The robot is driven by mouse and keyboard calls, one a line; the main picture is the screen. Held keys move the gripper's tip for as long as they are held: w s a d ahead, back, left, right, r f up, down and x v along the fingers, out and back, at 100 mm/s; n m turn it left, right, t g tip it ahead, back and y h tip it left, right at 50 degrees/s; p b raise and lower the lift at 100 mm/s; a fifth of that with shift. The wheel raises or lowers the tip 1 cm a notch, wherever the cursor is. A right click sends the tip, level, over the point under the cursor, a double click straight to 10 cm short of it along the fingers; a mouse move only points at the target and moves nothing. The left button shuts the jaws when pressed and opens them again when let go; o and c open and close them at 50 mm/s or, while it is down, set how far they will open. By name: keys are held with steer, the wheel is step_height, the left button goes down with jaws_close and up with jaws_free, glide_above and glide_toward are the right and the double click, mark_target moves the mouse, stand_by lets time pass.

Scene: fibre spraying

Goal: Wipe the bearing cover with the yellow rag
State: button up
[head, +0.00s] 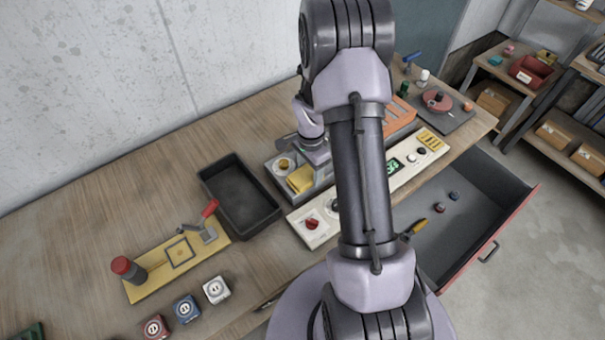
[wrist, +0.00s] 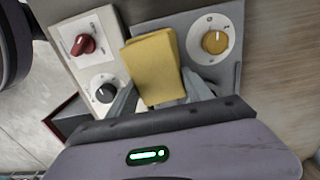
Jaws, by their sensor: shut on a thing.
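The yellow rag (wrist: 152,66) is a folded block between the two fingers of my gripper (wrist: 160,92) in the wrist view. My gripper is shut on it. In the head view the rag (head: 300,179) shows at the gripper's end, over a grey plate (head: 272,166). To the right of the rag in the wrist view, a yellow round knob (wrist: 215,41) sits on a pale disc on that plate. The knob also shows in the head view (head: 284,164). I cannot tell for sure which part is the bearing cover. Whether the rag touches the plate is unclear.
A cream control panel (head: 301,230) with a red knob (head: 312,224) lies along the plate. A black tray (head: 239,196) stands to the left, beside a yellow board (head: 150,287). An open drawer (head: 466,214) juts out at right. The bench's back left is clear.

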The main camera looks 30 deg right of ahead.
mark_target(295, 179)
steer(key=shift+w+d+r, duration=0.15)
steer(key=shift+w+d, duration=0.05)
steer(key=shift+d, duration=0.1)
steer(key=shift+a+b, duration=0.35)
steer(key=shift+a, duration=0.1)
steer(key=shift+c, duration=0.8)
steer(key=shift+a+b, duration=0.65)
steer(key=shift+a, duration=1.8)
steer(key=shift+s+d, duration=0.1)
steer(key=shift+r+p, duration=2)
steer(key=shift+r, duration=0.9)
steer(key=shift+r, duration=0.1)
steer(key=shift+r+p, duration=0.8)
steer(key=shift+r, duration=0.7)
steer(key=shift+f, duration=0.1)
steer(key=shift+f, duration=0.1)
